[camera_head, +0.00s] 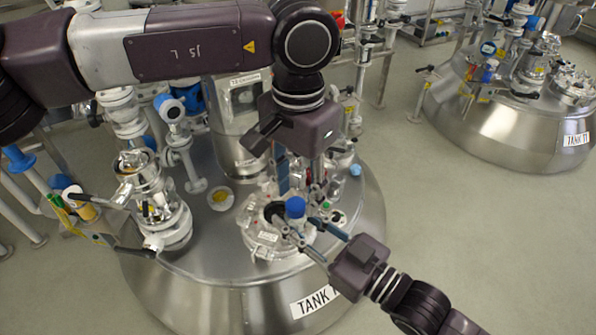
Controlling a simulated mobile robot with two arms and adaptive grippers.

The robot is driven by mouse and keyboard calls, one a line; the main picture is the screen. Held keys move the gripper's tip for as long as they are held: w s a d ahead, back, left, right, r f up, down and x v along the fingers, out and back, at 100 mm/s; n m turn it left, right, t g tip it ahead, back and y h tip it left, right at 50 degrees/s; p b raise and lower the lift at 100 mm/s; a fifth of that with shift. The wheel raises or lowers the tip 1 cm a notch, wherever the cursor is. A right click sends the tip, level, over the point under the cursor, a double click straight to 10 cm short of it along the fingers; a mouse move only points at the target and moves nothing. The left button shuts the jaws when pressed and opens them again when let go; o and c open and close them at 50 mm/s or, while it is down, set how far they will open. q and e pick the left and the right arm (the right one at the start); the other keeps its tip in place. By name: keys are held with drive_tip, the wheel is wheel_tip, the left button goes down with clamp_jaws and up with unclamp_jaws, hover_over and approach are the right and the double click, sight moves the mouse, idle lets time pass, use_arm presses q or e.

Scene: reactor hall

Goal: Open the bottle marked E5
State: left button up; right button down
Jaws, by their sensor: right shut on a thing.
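A bottle with a blue cap (295,207) stands out over the round hatch area on top of the near tank. Its body is mostly hidden by the cap and by gripper fingers, and I cannot read any E5 mark. My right gripper (299,226) reaches in from the lower right, its fingers shut on the bottle below the cap. My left gripper (299,187) hangs from above and points down. Its two fingers are spread apart, just above and behind the blue cap. I see no contact between them and the cap.
The near steel tank (225,285) carries pipes, valves and a glass-windowed vessel (240,105) close behind the grippers. A yellow-centred port (221,198) lies to the left. At the left are valve fittings (145,190). Another tank (500,120) stands at upper right, with clear floor between.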

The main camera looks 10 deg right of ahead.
use_arm(q)
drive_tip(key=shift+f, duration=0.8)
drive_tip(key=shift+c, duration=0.6)
